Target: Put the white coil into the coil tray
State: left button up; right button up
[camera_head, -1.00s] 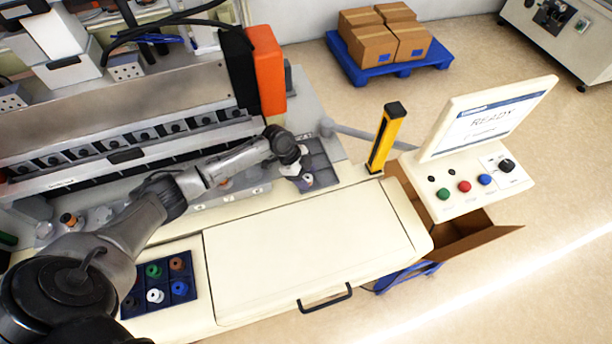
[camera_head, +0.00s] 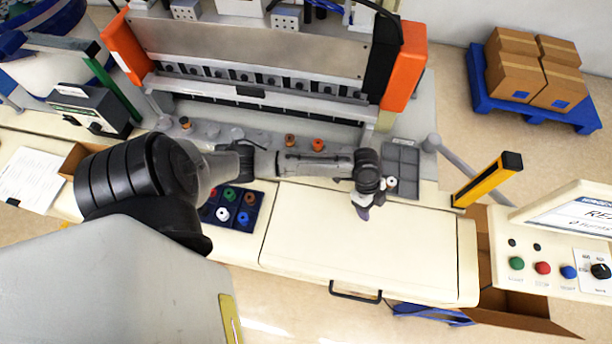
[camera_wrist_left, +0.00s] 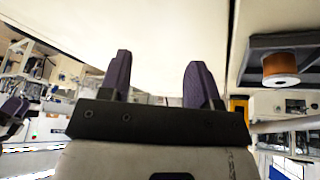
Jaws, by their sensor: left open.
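A coil with a pale white flange (camera_head: 391,182) stands in the front left compartment of the grey coil tray (camera_head: 405,155), right of the machine. In the left wrist view, which is upside down, this coil shows a copper-coloured winding (camera_wrist_left: 280,66) and sits in the dark tray (camera_wrist_left: 262,42). My left gripper (camera_head: 363,212) is in front and left of the tray, above the cream worktop. Its two purple-grey fingers (camera_wrist_left: 158,82) are apart with nothing between them, clear of the coil. My right gripper is not in view.
A dark blue tray (camera_head: 262,190) on the left holds several coloured pieces, one of them white (camera_head: 222,214). A yellow post (camera_head: 487,180) and the button panel (camera_head: 545,255) stand right of the coil tray. The cream worktop (camera_head: 350,245) is clear.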

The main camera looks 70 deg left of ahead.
pick_arm(q)
jog(key=shift+n, duration=0.6)
jog(key=s+d, duration=0.1)
jog(key=s, duration=0.1)
jog(key=s+d, duration=0.2)
jog(key=s+d+f, duration=0.1)
jog(key=shift+s+d, duration=0.2)
jog(key=shift+s, duration=0.2)
jog(key=s+n, duration=0.1)
jog(key=s, duration=0.1)
jog(key=s+d+r+n+y, duration=0.1)
jog(key=s, duration=0.1)
jog(key=s+d+n+t, duration=0.1)
jog(key=s, duration=0.2)
jog(key=shift+d+r, duration=0.1)
jog(key=shift+r, duration=0.3)
jog(key=s+a+r+n+t+y, duration=0.1)
jog(key=s+a+r+n+y, duration=0.1)
jog(key=s+r+n, duration=0.3)
jog(key=s+n+y, duration=0.1)
jog(key=s, duration=0.3)
jog(key=shift+a+r+n, duration=0.15)
jog(key=shift+a+n, duration=0.15)
jog(key=shift+a, duration=0.1)
